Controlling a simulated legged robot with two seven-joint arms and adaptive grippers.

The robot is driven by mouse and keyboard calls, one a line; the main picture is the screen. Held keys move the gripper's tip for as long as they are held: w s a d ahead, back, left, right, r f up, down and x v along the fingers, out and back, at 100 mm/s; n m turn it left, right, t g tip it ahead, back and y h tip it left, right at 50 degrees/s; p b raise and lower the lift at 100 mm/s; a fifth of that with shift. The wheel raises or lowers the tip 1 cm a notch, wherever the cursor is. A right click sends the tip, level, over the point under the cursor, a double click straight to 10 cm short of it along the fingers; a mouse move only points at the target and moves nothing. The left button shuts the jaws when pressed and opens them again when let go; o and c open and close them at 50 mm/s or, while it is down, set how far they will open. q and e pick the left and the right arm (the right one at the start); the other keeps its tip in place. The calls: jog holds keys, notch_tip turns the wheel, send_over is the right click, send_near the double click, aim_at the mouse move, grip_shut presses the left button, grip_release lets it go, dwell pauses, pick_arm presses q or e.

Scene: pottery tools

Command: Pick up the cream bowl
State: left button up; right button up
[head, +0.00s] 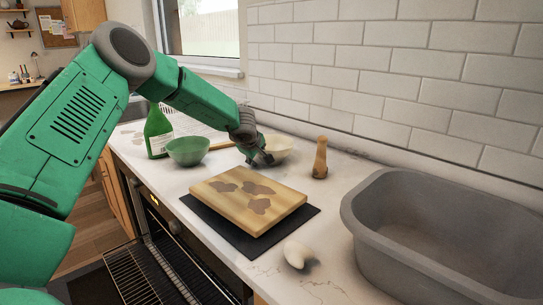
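The cream bowl (279,148) stands on the white counter near the tiled wall, behind the wooden board. My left gripper (262,160) is at the bowl's left side, low over the counter, and its fingers overlap the bowl's near left edge. The fingers are small and dark here, so I cannot tell whether they are open or closed on the rim. The gripper hides part of the bowl's left side. My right gripper is not in view.
A green bowl (187,151) and green bottle (158,132) stand left of the gripper. An oven door (150,270) hangs open below.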

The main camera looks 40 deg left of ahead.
pick_arm(q)
jog(key=shift+r, duration=0.1)
jog(key=shift+d+r, duration=0.1)
jog(key=shift+d, duration=0.05)
jog(key=shift+c, duration=1.2)
jog(key=shift+d, duration=0.2)
grip_shut()
jog(key=shift+d+r, duration=0.1)
jog(key=shift+d, duration=0.05)
